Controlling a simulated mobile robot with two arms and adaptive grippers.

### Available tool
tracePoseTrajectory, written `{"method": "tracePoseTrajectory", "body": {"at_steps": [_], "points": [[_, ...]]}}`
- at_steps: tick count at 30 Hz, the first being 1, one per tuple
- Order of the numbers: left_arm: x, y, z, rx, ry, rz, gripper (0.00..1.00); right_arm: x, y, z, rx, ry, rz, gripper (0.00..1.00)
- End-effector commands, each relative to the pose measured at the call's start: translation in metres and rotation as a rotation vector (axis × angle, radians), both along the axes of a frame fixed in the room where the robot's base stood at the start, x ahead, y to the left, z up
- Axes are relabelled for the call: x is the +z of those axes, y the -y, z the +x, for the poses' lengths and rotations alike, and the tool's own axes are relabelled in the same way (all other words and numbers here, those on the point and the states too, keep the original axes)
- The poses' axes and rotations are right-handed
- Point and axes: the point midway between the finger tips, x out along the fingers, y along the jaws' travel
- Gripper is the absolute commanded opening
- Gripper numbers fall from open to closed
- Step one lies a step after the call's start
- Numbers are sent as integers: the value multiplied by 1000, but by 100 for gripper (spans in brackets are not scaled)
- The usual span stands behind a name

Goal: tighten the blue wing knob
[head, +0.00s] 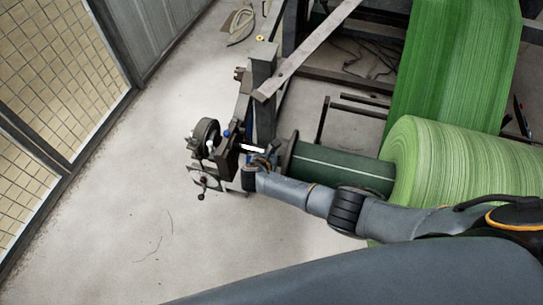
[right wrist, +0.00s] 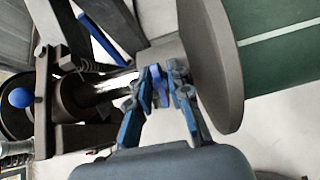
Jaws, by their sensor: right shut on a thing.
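The blue wing knob (right wrist: 158,90) sits between the fingertips of my right gripper (right wrist: 160,82) in the right wrist view. The fingers are shut on it, one on each side. The knob is beside a bright metal shaft, close to a large grey disc (right wrist: 214,62). In the head view my right gripper (head: 262,160) reaches in from the right to the end of the roll's shaft, and the knob there is mostly hidden by the gripper. My left gripper is not in view.
A green roll (head: 450,160) lies at right, with a dark green core (head: 340,168) running to the disc. A handwheel (head: 205,135) and a blue ball knob (head: 227,133) stand left of the gripper. Grey frame bars rise behind. The floor at lower left is clear, beside a mesh fence.

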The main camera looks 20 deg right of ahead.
Motion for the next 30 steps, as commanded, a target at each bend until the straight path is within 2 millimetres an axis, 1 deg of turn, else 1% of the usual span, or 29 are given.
{"method": "tracePoseTrajectory", "body": {"at_steps": [1,12,30], "points": [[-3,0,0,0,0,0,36,-2,-1,0,-36,14,22,0],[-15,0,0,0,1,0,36,-2,0,0,-325,126,189,0],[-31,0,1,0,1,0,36,-1,1,-1,-792,310,459,0]]}}
